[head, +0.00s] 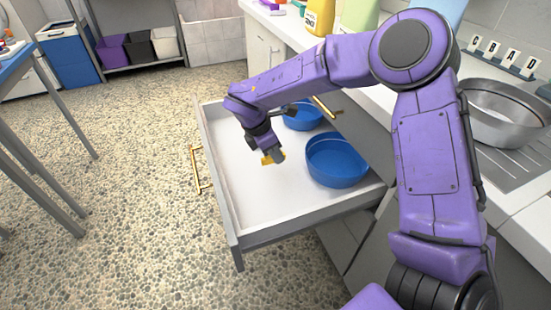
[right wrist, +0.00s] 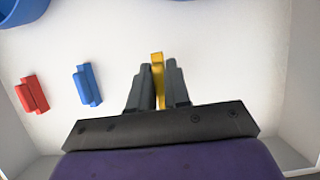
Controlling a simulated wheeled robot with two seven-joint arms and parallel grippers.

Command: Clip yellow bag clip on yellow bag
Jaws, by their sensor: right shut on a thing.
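My right gripper (head: 272,156) is inside the open drawer, over its white floor. It is shut on the yellow bag clip (right wrist: 158,72), whose end sticks out between the fingertips. In the right wrist view the gripper (right wrist: 158,85) points at the drawer floor; I cannot tell how far above it the clip is. A yellow bag does not clearly show in either view. My left gripper is not in view.
The drawer (head: 235,200) also holds blue bowls (head: 337,158) (head: 302,116). A red clip (right wrist: 31,94) and a blue clip (right wrist: 88,84) lie on its floor. A counter with a metal basin (head: 505,112) and a yellow bottle (head: 320,17) is above. A blue table stands left.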

